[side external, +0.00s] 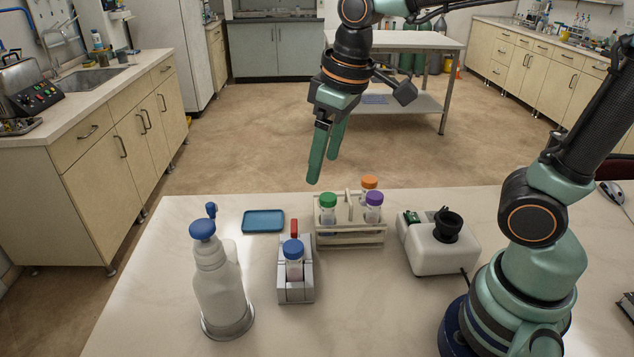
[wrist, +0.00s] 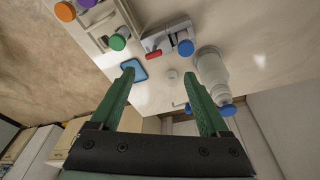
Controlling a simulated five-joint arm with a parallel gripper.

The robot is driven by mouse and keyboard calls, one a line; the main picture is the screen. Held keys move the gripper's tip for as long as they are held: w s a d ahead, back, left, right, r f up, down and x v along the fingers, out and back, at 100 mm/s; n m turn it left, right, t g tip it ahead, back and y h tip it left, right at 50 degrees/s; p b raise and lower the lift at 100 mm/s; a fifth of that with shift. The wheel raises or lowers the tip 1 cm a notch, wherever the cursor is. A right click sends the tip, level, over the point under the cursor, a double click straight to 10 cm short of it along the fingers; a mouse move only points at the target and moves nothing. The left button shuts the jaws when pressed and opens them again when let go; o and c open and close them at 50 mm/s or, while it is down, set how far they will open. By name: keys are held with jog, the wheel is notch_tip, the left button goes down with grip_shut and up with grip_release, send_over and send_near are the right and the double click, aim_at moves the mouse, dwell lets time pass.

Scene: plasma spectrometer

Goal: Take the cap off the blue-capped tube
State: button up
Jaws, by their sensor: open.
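The blue-capped tube (side external: 294,270) stands upright in a grey holder (side external: 296,293) with a red handle (side external: 294,228). Its blue cap (side external: 292,249) is on top. In the wrist view the blue cap (wrist: 186,47) shows beyond the fingertips, with the holder (wrist: 168,34) beside it. The tube's lower part is hidden in the holder. My gripper (side external: 325,168) is open and empty, high above the far side of the table, apart from the tube. In the wrist view my gripper (wrist: 158,75) has its two green fingers spread wide.
A rack (side external: 350,239) holds tubes with green, purple and orange caps, right of the holder. A white pump bottle (side external: 219,285) stands to the left. A shallow blue tray (side external: 263,221) lies behind. A white device (side external: 437,248) sits at the right. The front table is clear.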

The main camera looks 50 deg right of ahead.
jog(key=n+g, duration=0.2)
send_over(293, 246)
jog(key=d, duration=0.1)
jog(key=f, duration=0.2)
jog(key=shift+n, duration=0.3)
jog(key=f, duration=0.8)
jog(key=a+f, duration=0.1)
jog(key=f, duration=0.3)
grip_shut()
